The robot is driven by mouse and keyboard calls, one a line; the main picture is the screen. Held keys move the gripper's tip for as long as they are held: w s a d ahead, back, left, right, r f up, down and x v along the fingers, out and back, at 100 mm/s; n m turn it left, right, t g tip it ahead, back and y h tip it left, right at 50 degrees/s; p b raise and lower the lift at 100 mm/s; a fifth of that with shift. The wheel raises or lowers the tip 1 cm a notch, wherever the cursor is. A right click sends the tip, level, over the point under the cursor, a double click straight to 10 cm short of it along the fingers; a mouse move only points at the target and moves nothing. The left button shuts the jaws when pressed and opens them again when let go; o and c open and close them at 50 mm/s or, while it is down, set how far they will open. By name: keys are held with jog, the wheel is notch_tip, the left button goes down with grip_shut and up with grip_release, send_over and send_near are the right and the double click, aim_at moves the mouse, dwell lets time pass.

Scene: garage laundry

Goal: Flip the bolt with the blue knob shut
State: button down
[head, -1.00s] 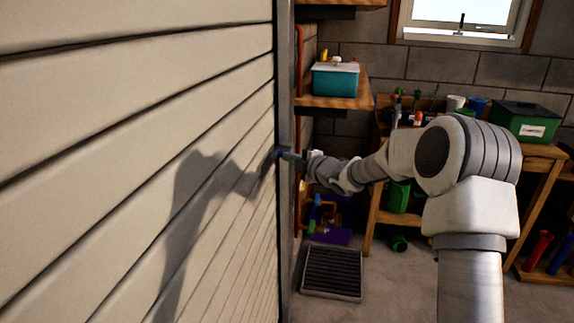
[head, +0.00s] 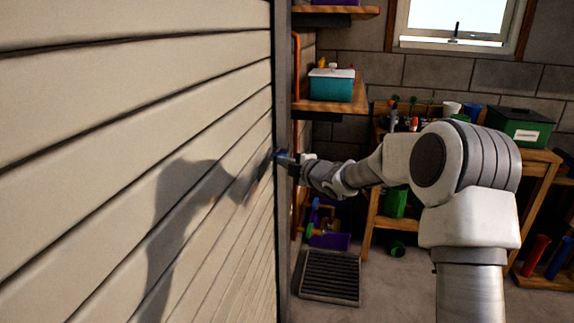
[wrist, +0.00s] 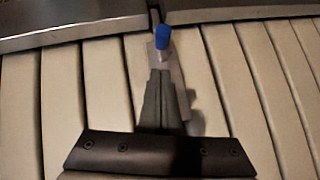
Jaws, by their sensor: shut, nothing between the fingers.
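The blue knob (wrist: 162,34) stands on a small grey bolt plate (wrist: 181,75) on the cream slatted panel (wrist: 223,75), close to the panel's metal edge. My gripper (wrist: 160,74) is shut and empty. Its fingertips lie just below the knob in the wrist view, and the fingers partly cover the plate. I cannot tell whether they touch it. In the head view my gripper (head: 287,159) is at the panel's edge, beside the knob.
A metal frame (wrist: 80,25) runs along the panel's edge. Shelves with a teal box (head: 332,87) stand behind it. A workbench (head: 545,155) with a green box (head: 520,125) is at the back right. A dark grate (head: 330,276) lies on the floor.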

jog(key=p+v, duration=0.1)
jog(key=v, duration=0.9)
jog(key=s+d+r+m+g+h, duration=0.1)
jog(key=s+d+r+m+h, duration=0.2)
jog(key=s+d+m+h, duration=0.35)
jog(key=s+d+r+m+g+h, duration=0.1)
jog(key=s+d+r+m+h, duration=0.3)
jog(key=s+m, duration=0.45)
jog(key=s+f+m+g+y, duration=0.1)
jog(key=s+f+m+g, duration=0.25)
jog(key=s, duration=0.95)
jog(key=s+f+m+g+y, duration=0.15)
jog(key=s+m, duration=0.35)
jog(key=s, duration=0.7)
notch_tip(320, 180, up, 16)
jog(key=h+p, duration=0.1)
jog(key=p, duration=1.5)
jog(key=shift+n+p, duration=0.3)
jog(key=shift+n, duration=0.05)
